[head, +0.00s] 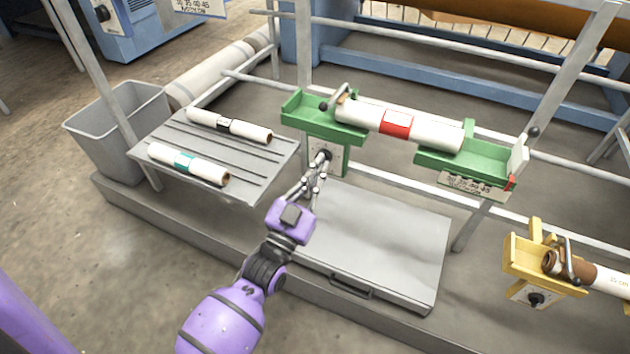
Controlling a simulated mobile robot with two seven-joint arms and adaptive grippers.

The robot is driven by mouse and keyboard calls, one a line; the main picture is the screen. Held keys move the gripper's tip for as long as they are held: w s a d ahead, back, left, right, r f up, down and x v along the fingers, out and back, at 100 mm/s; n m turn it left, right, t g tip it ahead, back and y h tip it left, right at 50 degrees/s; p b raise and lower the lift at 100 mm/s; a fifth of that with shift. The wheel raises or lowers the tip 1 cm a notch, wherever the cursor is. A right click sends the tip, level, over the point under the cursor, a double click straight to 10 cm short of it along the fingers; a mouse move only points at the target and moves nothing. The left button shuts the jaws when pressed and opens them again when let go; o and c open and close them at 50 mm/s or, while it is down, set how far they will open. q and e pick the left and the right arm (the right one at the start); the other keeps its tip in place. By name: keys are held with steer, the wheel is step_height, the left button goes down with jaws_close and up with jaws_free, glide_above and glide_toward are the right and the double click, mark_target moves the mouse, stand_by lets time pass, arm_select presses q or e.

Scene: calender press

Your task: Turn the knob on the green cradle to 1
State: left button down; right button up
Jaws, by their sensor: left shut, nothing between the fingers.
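The green cradle (442,160) stands on the rail frame and carries a white roll with a red label (396,123). Under its left end is a pale dial plate (336,165) with a dark knob (327,154). My purple left gripper (319,163) reaches up from below, its fingertips at the front of the knob and partly covering it. Its fingers are shut, with nothing seen held between them. I cannot tell whether they touch the knob, and its setting is too small to read. My right gripper is not in view.
A slatted shelf (205,156) with two small rolls lies left of the gripper. A grey case (385,240) lies on the platform below. A yellow cradle (519,259) with its own knob (535,299) stands at right. A grey bin (103,135) is at far left.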

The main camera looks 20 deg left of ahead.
mark_target(331, 150)
arm_select(q)
steer(key=x, duration=0.6)
steer(key=shift+s+a+f+b, duration=0.15)
steer(key=shift+f+b, duration=0.05)
steer(key=shift+f, duration=0.85)
steer(key=shift+s+a+f+b, duration=0.1)
steer(key=shift+a+f+b, duration=0.1)
steer(key=shift+f, duration=0.85)
steer(key=shift+f+m+h, duration=0.4)
steer(key=shift+m, duration=0.3)
steer(key=shift+d+f+m+g+h+p, duration=0.15)
steer(key=shift+f+m+g+h+p, duration=0.3)
steer(key=shift+m, duration=1)
steer(key=shift+d+f+m+g+h+p, duration=0.25)
steer(key=shift+m+h, duration=0.45)
steer(key=shift+m, duration=0.8)
steer(key=shift+f+m+g+h+p, duration=0.1)
steer(key=shift+f+m+g+h, duration=0.4)
steer(key=shift+m, duration=0.95)
steer(key=shift+r, duration=0.1)
